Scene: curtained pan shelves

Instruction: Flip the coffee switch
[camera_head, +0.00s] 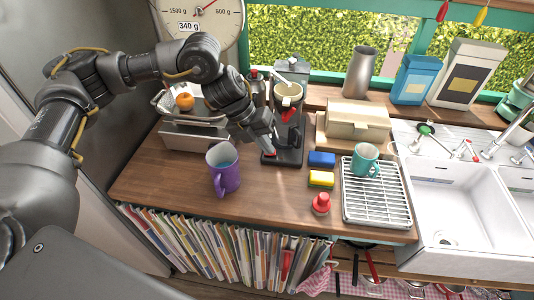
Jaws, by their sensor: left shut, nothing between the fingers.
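The coffee machine (297,140) stands on the wooden counter, black and grey, with a light-coloured cup-like part (288,92) high on it. A red part (288,115) shows on its front, and a small red spot (269,154) shows low on its left base; I cannot tell which is the switch. My left gripper (267,148) is shut and empty, pointing down right at the left side of the machine's base. I cannot tell whether it touches. The gripper hides part of the machine's left side. My right gripper is not in view.
A purple mug (223,172) stands just left of the gripper. Blue (321,159) and yellow (321,178) sponges and a red stamp-like object (321,204) lie to the right. Beyond are a teal mug (365,158) on a rack (377,205) and a sink (450,205).

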